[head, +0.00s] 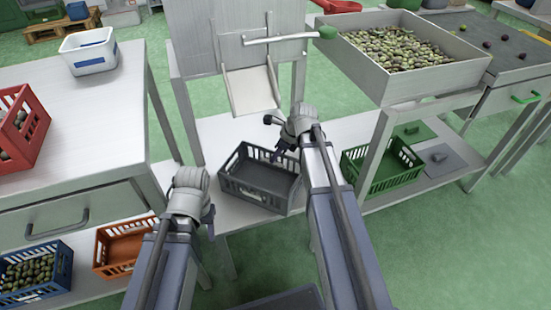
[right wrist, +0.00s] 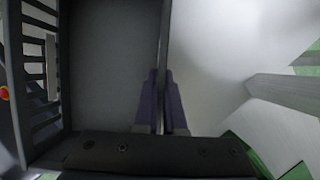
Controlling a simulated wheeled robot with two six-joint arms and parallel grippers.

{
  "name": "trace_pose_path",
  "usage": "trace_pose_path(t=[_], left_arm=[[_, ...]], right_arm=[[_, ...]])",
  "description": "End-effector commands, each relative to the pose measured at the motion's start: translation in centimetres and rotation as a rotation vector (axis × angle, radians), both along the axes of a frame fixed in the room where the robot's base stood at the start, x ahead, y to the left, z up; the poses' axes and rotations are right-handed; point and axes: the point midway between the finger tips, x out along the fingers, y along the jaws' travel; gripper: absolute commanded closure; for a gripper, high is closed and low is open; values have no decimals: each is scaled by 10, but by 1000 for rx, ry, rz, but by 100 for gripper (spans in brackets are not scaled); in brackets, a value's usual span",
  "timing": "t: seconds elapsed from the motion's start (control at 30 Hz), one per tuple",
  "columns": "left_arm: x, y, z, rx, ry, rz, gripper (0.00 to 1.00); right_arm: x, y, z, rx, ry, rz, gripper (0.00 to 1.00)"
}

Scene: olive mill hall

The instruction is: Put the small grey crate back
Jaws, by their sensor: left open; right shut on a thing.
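The small grey crate (head: 241,190) is dark, slatted and empty, on or just above a low white shelf below the chute, level as far as I can see. My right gripper (head: 281,149) is shut on its wall at the right back. In the right wrist view the fingers (right wrist: 166,105) pinch the wall of the grey crate (right wrist: 110,60), with its bare floor to the left. Whether the crate touches the shelf is unclear. My left gripper (head: 207,219) is open and empty, left of and nearer than the crate.
A green crate (head: 383,172) stands on the shelf at right, beyond a table leg. An orange crate (head: 121,246) and a blue crate of olives (head: 36,277) sit under the left table (head: 112,118). A metal chute (head: 250,90) hangs above the shelf.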

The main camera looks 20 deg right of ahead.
Motion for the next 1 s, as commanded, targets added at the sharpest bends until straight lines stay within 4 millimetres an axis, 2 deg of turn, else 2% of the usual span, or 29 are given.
trace_pose_path(t=[0.2, 0.23, 0.5, 0.77, 0.87, 1.0], left_arm=[[0, 0, -4, 0, 0, 0, 50], [0, 0, -3, 0, 0, 0, 50], [0, 0, -2, 0, 0, 0, 50], [0, 0, 0, 0, 0, 0, 50], [0, 0, 8, 0, 0, 1, 50], [0, 1, 27, 3, 1, 4, 50]], right_arm=[[0, 0, -4, 0, 0, 0, 100], [0, 0, -3, 0, 0, 0, 91], [0, 0, -2, 0, 0, 0, 63], [0, 0, 0, 0, 0, 0, 63], [-1, -1, 8, 0, 0, 0, 63], [-6, -6, 27, 0, 0, -1, 63]])
